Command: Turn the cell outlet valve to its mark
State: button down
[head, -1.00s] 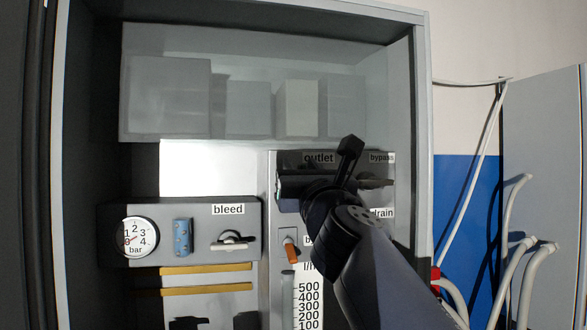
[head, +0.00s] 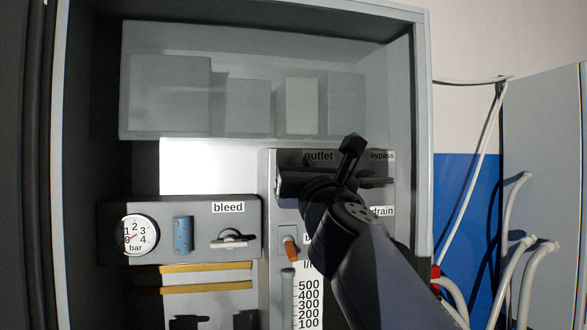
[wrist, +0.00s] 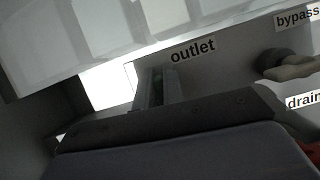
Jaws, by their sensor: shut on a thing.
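The outlet valve sits under the "outlet" label (head: 318,156) on the grey valve panel (head: 268,190). Its handle is hidden behind my gripper in both views. My gripper (head: 290,183) is at the panel just below that label, shut on the outlet valve handle. In the wrist view the gripper's fingers (wrist: 157,88) reach toward the panel, left of and below the "outlet" label (wrist: 193,51). The valve's mark cannot be made out.
The bypass valve handle (wrist: 288,68) is close on the right, with the "drain" label (wrist: 303,101) below it. An orange handle (head: 290,247) sits below my gripper. The bleed valve (head: 231,240) and a pressure gauge (head: 138,236) are at left. Cabinet walls enclose the space.

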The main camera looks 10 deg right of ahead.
jog(key=shift+d+f+m+g+h, duration=0.45)
jog(key=shift+m+g+h, duration=0.6)
jog(key=shift+m, duration=2.5)
jog(key=shift+d+f+m+g+h, duration=0.4)
jog(key=shift+m+g+h, duration=0.65)
jog(key=shift+m, duration=2.55)
jog(key=shift+d+f+m+g+h, duration=0.45)
jog(key=shift+m+g+h, duration=0.55)
jog(key=shift+m, duration=2.55)
jog(key=shift+a, duration=0.1)
jog(key=c, duration=1.5)
grip_release()
jog(key=b+v, duration=0.1)
jog(key=v, duration=0.4)
jog(key=b+v, duration=0.2)
jog(key=v, duration=0.3)
jog(key=shift+s+a+f, duration=0.15)
jog(key=shift+s+f, duration=0.05)
jog(key=shift+s, duration=0.15)
jog(key=shift+w, duration=0.15)
